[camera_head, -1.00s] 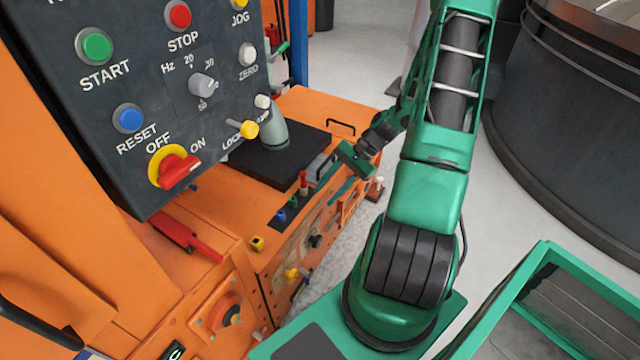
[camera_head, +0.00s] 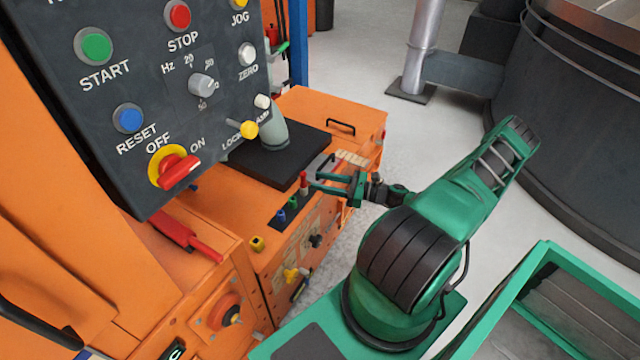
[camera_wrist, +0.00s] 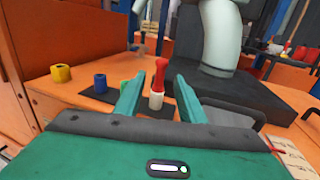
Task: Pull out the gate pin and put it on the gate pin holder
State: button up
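A small upright pin with a red top and pale base (camera_head: 303,180) stands by the dark strip on the orange machine. In the wrist view the red-topped pin (camera_wrist: 159,78) shows between and just beyond my fingertips. My gripper (camera_head: 315,183) is open, one green finger on each side of the pin's line; it also shows in the wrist view (camera_wrist: 156,92). I see no clear contact with the pin. A blue socket (camera_wrist: 100,83), a yellow socket (camera_wrist: 61,73) and a partly hidden green one (camera_head: 293,202) stand in line with it. I cannot tell which piece is the gate pin holder.
A black plate (camera_head: 285,165) with a grey-green curved post (camera_head: 273,130) stands behind the pin. The control panel (camera_head: 150,80) overhangs on the left. A black handle (camera_head: 341,127) is on the machine's far side. Open floor lies to the right.

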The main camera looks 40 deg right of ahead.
aim_at(303, 183)
jog(key=x, duration=1)
jog(key=shift+w+a, duration=0.2)
jog(key=shift+w, duration=0.15)
grip_shut()
